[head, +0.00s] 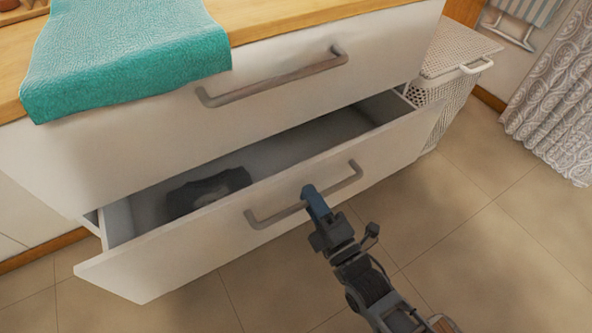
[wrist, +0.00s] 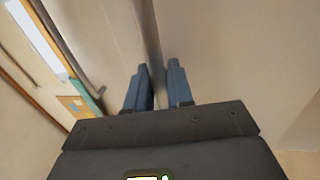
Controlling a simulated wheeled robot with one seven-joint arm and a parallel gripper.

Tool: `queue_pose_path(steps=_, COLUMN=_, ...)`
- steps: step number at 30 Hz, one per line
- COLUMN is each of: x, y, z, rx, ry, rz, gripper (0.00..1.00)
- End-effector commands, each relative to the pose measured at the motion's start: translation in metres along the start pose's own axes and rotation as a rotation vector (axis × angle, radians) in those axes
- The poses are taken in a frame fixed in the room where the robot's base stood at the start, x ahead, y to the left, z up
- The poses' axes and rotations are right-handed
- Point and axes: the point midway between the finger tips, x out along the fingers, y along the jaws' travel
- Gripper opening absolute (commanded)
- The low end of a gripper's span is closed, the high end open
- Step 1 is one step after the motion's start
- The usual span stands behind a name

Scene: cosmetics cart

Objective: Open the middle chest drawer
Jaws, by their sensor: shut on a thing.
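The white drawer (head: 205,240) below the top drawer is pulled partway out of the chest. A dark folded item (head: 208,192) lies inside it, towards the left. Its grey bar handle (head: 270,216) runs along the drawer front. My gripper (head: 314,198) is at the middle of this handle, with its blue fingers shut on the bar. In the wrist view the two blue fingers (wrist: 160,85) stand on either side of the handle bar (wrist: 151,35). The part of the bar between the fingers is hidden in the head view.
The closed top drawer (head: 150,135) with its handle (head: 275,82) is above. A teal towel (head: 125,55) hangs over the wooden top's edge. A white wicker basket (head: 455,50) stands right of the chest, near a patterned curtain (head: 555,100). The tiled floor in front is clear.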

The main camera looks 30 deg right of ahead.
Motion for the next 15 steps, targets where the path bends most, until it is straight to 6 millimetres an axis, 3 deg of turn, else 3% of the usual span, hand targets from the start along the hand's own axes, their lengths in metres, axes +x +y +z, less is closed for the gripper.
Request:
queue_pose_path(steps=1, x=-0.017, y=0.004, z=0.001, rx=0.000, ry=-0.002, rz=-0.007, gripper=0.00)
queue_pose_path(steps=6, x=-0.062, y=0.012, z=0.000, rx=0.000, ry=-0.001, rz=-0.007, gripper=0.00)
queue_pose_path(steps=15, x=-0.127, y=0.024, z=0.000, rx=0.000, ry=-0.001, rz=-0.005, gripper=0.00)
